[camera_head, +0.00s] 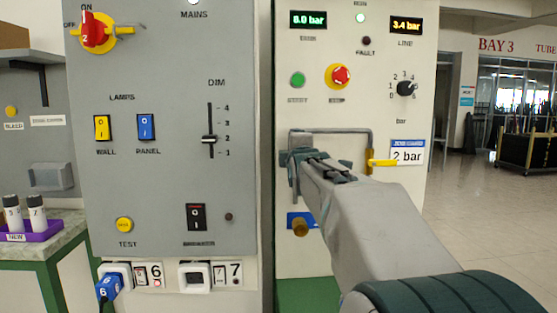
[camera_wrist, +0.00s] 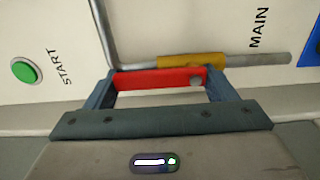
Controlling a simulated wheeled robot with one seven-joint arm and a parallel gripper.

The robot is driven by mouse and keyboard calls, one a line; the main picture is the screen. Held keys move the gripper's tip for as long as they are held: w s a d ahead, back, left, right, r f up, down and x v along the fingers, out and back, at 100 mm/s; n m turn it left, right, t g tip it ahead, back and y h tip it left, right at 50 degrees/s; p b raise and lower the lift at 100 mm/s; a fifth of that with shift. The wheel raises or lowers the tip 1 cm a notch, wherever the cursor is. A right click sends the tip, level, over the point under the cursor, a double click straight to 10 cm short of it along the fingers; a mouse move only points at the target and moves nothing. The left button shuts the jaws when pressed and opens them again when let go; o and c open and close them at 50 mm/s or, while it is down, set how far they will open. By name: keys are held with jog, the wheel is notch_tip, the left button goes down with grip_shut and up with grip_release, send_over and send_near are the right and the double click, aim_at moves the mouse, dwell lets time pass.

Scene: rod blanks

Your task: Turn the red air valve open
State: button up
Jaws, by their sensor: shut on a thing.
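The red air valve's lever (camera_wrist: 158,79) sits between the two fingertips of my gripper (camera_wrist: 160,88) in the wrist view. The fingers close on its two ends. The lever lies roughly parallel to the grey pipe (camera_wrist: 262,60), beside the yellow valve body (camera_wrist: 190,61). The word MAIN is printed near the pipe. In the head view my gripper (camera_head: 296,172) is at the left leg of the bent pipe (camera_head: 335,131) on the cream panel and hides the red lever.
A yellow lever (camera_head: 383,163) sits on the pipe's right leg beside a "2 bar" label (camera_head: 407,154). A brass knob (camera_head: 300,228) is below my gripper. A red button (camera_head: 341,76) and a black dial (camera_head: 406,89) are above. A grey switch panel (camera_head: 165,180) stands left.

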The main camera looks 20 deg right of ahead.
dwell(0.3)
jog(key=o, duration=1.4)
jog(key=shift+s, duration=0.15)
